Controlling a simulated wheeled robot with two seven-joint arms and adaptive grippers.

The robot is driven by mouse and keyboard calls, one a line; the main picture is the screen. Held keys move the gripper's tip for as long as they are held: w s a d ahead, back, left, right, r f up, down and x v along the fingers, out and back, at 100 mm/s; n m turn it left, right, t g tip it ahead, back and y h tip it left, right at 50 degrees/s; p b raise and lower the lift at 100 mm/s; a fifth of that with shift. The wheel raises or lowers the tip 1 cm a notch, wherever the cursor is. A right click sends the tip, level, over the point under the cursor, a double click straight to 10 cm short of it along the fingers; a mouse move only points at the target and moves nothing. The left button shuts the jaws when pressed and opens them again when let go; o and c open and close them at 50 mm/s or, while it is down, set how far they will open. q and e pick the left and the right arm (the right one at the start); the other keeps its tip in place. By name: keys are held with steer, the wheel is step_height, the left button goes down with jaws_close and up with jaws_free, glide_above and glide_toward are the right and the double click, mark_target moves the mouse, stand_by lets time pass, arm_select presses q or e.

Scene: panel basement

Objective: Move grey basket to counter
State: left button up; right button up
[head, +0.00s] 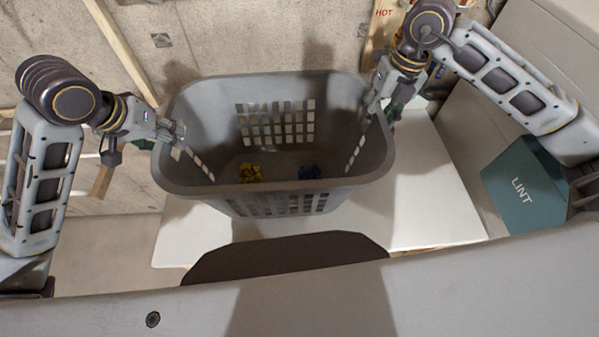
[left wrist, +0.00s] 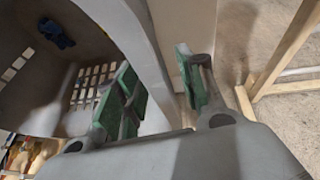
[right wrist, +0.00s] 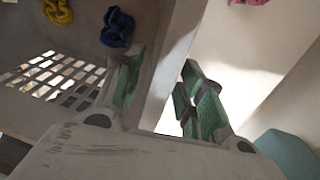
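The grey basket (head: 275,187) stands upright in the middle of the head view, over a white surface (head: 435,190); I cannot tell whether it touches it. A yellow cloth (head: 250,172) and a dark blue cloth (head: 309,172) lie inside. My left gripper (head: 172,131) is at the basket's left rim; in the left wrist view its green-padded fingers (left wrist: 160,88) straddle the rim, with a gap showing. My right gripper (head: 376,101) is at the right rim; in the right wrist view its fingers (right wrist: 160,88) stand either side of the wall, apart from each other.
A teal bin marked LINT (head: 522,188) stands at the right. A concrete wall (head: 215,40) with wooden studs is behind the basket. Bare floor (head: 105,240) shows at the left. A pink item (right wrist: 250,3) shows at the top of the right wrist view.

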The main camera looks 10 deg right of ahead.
arm_select(q)
steer(key=v, duration=1)
steer(key=shift+r, duration=0.35)
steer(key=shift+s+a, duration=0.1)
steer(key=shift+s, duration=0.05)
arm_select(e)
steer(key=shift+r, duration=0.15)
step_height(320, 180, up, 12)
steer(key=d, duration=0.1)
steer(key=shift+d+f, duration=0.2)
steer(key=shift+d, duration=0.1)
stand_by(0.4)
arm_select(q)
steer(key=shift+s+a, duration=0.1)
arm_select(e)
steer(key=shift+s+f, duration=0.1)
steer(key=shift+s, duration=0.05)
stand_by(0.5)
